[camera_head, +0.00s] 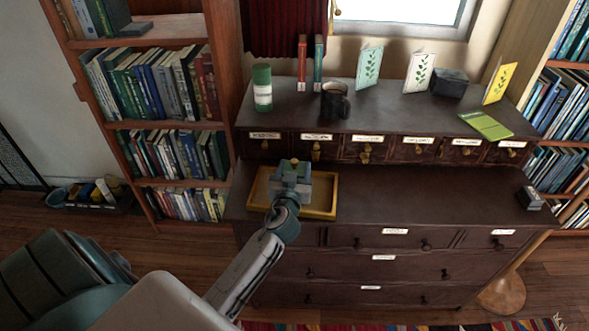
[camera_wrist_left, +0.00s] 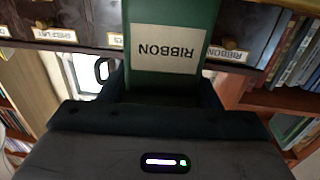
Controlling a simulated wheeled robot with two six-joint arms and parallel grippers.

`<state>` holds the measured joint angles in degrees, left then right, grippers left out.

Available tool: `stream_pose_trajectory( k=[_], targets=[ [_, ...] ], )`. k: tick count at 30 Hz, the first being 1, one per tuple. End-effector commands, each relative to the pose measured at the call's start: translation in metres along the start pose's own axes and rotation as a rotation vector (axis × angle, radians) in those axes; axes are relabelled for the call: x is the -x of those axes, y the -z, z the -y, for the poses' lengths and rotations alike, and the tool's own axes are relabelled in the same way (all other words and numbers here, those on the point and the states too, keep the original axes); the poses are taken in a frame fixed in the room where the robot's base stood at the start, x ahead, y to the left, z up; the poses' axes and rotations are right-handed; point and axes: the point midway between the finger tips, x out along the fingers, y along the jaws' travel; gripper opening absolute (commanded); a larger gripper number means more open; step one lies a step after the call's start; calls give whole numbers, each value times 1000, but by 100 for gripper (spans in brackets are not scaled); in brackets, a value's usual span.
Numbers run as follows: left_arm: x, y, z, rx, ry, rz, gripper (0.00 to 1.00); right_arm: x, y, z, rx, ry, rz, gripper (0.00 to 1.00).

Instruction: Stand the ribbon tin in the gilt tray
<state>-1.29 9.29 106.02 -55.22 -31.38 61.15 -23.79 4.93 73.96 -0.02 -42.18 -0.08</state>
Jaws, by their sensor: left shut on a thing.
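The ribbon tin is green with a white RIBBON label, and the left wrist view (camera_wrist_left: 168,45) shows it large between my fingers. Its label lines up with the drawer labels behind, so it looks upright. The lower end runs out of that view. My left gripper (camera_head: 290,168) is shut on the tin, over the gilt tray in the head view. The gripper and wrist hide the tin there, so I cannot tell whether it touches the tray floor. The gilt tray (camera_head: 322,193) is a shallow yellow-rimmed tray on the lower dresser top. My right gripper is not in view.
A green cylinder (camera_head: 262,90), two thin upright books (camera_head: 302,62), a dark mug (camera_head: 335,101) and several cards stand on the upper ledge. Labelled small drawers rise behind the tray. The dresser top (camera_head: 430,195) right of the tray is clear up to a small dark box (camera_head: 530,198).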

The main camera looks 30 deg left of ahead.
Motion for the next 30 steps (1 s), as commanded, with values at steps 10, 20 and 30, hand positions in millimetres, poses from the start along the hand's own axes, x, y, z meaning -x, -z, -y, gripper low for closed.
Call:
stream_pose_trajectory(
  k=[10, 20, 30],
  targets=[
    [0, -1, 0, 0, 0, 0, 79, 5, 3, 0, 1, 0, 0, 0],
    [0, 1, 0, 0, 0, 0, 79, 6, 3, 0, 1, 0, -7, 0],
    [50, -2, 0, 3, 0, 2, 79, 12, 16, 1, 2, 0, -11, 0]
  ],
)
